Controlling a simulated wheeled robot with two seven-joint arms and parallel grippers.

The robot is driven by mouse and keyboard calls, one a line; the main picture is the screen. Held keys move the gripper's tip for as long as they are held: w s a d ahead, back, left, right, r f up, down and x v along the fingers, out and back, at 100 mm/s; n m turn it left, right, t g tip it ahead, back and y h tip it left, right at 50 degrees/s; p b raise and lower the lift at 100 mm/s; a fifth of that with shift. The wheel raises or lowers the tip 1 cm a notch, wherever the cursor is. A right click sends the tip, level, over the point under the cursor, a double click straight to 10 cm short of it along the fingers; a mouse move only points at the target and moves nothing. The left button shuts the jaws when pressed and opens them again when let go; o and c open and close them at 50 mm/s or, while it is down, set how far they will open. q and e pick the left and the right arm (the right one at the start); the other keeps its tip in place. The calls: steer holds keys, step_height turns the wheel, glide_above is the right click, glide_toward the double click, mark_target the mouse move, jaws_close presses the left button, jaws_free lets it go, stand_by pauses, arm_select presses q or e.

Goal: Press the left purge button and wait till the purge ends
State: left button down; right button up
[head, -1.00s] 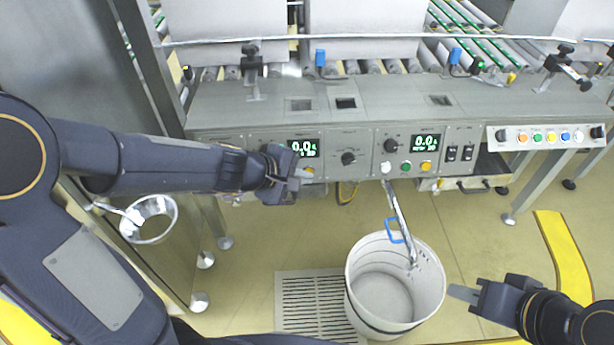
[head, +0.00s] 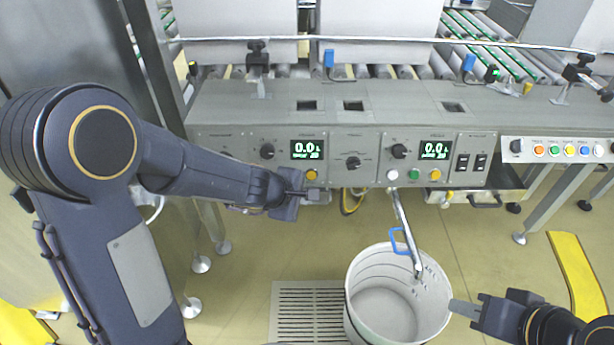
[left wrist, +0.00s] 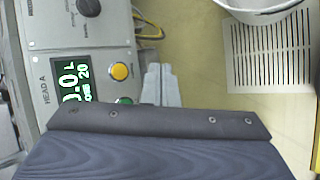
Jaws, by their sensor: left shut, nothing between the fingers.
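The left control panel, marked HEAD A in the left wrist view, has a lit display (head: 308,150) reading 0.0. Below the display is a yellow button (head: 311,175), which also shows in the left wrist view (left wrist: 119,71). A green button (left wrist: 125,101) is partly hidden behind my wrist there. The button labels are too small to read. My left gripper (head: 318,197) is shut and empty, just below the yellow button; its fingers (left wrist: 161,84) are apart from that button in the left wrist view. My right gripper (head: 465,308) is beside the bucket, its jaw opening unclear.
A white bucket (head: 357,318) stands on the floor under a metal spout (head: 403,225) with a blue handle. A floor grate (head: 290,311) lies left of it. The right panel has white, green (head: 414,174) and yellow buttons. A coloured button strip (head: 555,150) is farther right.

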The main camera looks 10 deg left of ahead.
arm_select(q)
steer(key=p, duration=0.1)
glide_toward(309, 179)
steer(key=w+d+f, duration=0.1)
steer(key=d+f, duration=0.2)
steer(key=f, duration=0.1)
steer(key=shift+w+d+f, duration=0.1)
steer(key=shift+d, duration=0.15)
steer(key=shift+w, duration=0.15)
stand_by(1.6)
steer(key=shift+w+d+f+p, duration=0.1)
steer(key=shift+w+d+p, duration=0.1)
steer(key=shift+w, duration=0.2)
steer(key=shift+w+d+f+p, duration=0.1)
steer(key=shift+w+p, duration=0.1)
steer(key=shift+w, duration=0.2)
steer(key=shift+w+a, duration=0.15)
steer(key=shift+w, duration=0.2)
stand_by(0.9)
steer(key=shift+s+r, duration=0.2)
steer(key=shift+s, duration=0.55)
steer(key=shift+b, duration=0.3)
